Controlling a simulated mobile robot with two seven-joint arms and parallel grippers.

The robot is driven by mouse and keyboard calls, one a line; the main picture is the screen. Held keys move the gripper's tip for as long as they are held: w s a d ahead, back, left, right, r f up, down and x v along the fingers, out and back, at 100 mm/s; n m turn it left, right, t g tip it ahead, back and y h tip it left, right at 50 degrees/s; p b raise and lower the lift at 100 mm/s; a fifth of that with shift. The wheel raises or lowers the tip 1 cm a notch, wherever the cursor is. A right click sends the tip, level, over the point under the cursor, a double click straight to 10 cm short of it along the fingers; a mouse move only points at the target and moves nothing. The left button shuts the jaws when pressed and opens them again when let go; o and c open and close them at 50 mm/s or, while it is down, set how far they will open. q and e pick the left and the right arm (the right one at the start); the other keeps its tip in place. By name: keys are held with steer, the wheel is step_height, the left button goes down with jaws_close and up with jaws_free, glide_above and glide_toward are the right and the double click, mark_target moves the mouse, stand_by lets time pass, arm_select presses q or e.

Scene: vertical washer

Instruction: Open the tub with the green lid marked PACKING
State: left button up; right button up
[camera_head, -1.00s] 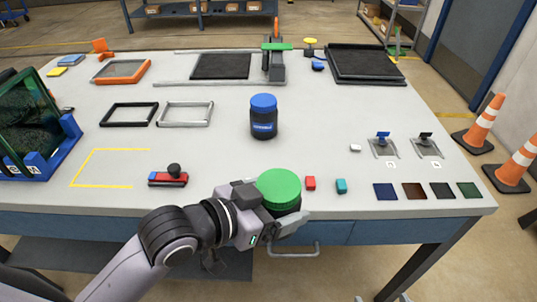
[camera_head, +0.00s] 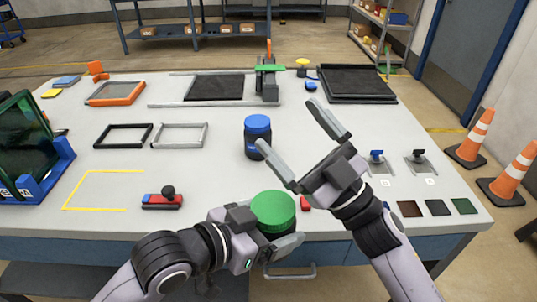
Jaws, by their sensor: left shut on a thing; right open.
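The tub with the green lid (camera_head: 273,210) stands upright near the table's front edge. The lid is on it, and its marking cannot be read from here. My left gripper (camera_head: 270,238) is shut on the tub's body from the left and front, below the lid. Most of the tub's body is hidden by the lid and the fingers. My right gripper (camera_head: 295,145) is open and empty, above the table to the upper right of the green lid. Its fingers point up and left, away from the lid.
A blue-lidded jar (camera_head: 257,136) stands behind the green lid, close to my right gripper's left finger. A red block (camera_head: 305,203) lies right of the tub, partly hidden. A red and black tool (camera_head: 162,199) lies left. Dark colour swatches (camera_head: 437,207) lie at the right.

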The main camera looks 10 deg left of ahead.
steer(key=s+a+r+n+g+h, duration=0.25)
steer(key=s+a+n+g, duration=0.3)
steer(key=n+g, duration=0.35)
steer(key=s+a+r+n+g+h, duration=0.1)
steer(key=s+a+r+n+g, duration=0.4)
steer(key=n+g, duration=0.45)
steer(key=m+t+h, duration=0.6)
steer(key=h, duration=1.2)
glide_above(268, 205)
step_height(268, 205, down, 8)
steer(key=shift+a, duration=0.15)
steer(key=shift+m, duration=0.25)
steer(key=shift+d+f, duration=0.2)
steer(key=shift+f, duration=3.75)
